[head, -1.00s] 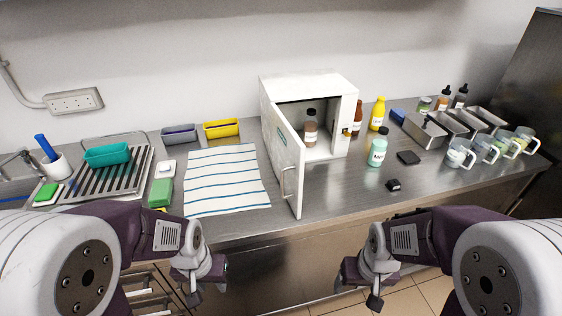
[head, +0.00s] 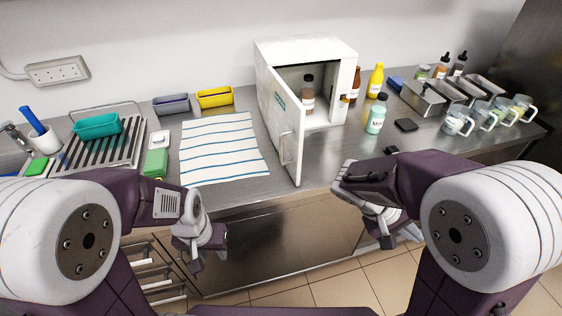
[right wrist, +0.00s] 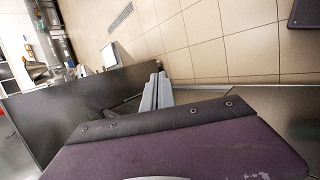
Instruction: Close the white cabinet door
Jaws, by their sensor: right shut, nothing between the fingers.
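The white cabinet (head: 300,48) stands on the steel counter against the wall. Its white door (head: 281,140) stands wide open, swung out toward me from the left side of the opening, with a metal handle (head: 287,149) near its free edge. A brown bottle (head: 307,92) with a dark cap stands inside. My right gripper (right wrist: 156,92) is shut and empty; in the head view its arm is in front of the counter, right of the door and apart from it. My left gripper (head: 194,262) hangs low before the counter; its fingers are too unclear to judge.
A mint bottle (head: 376,116), a yellow bottle (head: 375,80) and dark small items stand right of the cabinet. A striped towel (head: 222,150) lies left of the door. Steel pans (head: 424,100) and glass mugs (head: 457,122) stand farther right. Counter before the opening is clear.

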